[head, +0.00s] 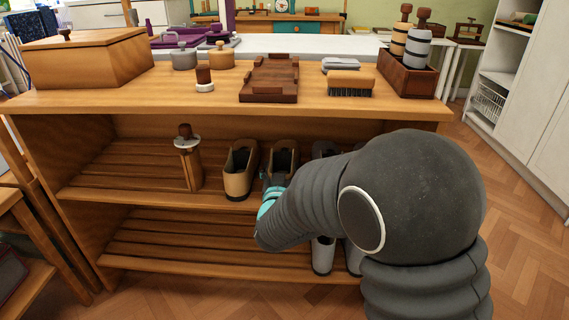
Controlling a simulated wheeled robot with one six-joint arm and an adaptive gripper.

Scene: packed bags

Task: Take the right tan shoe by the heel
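A pair of tan shoes with dark insides stands on the upper slatted shelf of the wooden rack. The left tan shoe (238,182) shows fully. The right tan shoe (283,153) shows only its upper part; its lower front is hidden behind my arm. My gripper (268,180) is small in view, at the end of my grey arm with teal parts, right in front of the right tan shoe. Its fingers are mostly hidden, so I cannot tell whether they are open, shut or touching the shoe.
Grey shoes (325,149) stand to the right on the same shelf, partly hidden by my arm. Light grey footwear (322,256) is on the lower shelf. The rack top (190,101) overhangs the shelf.

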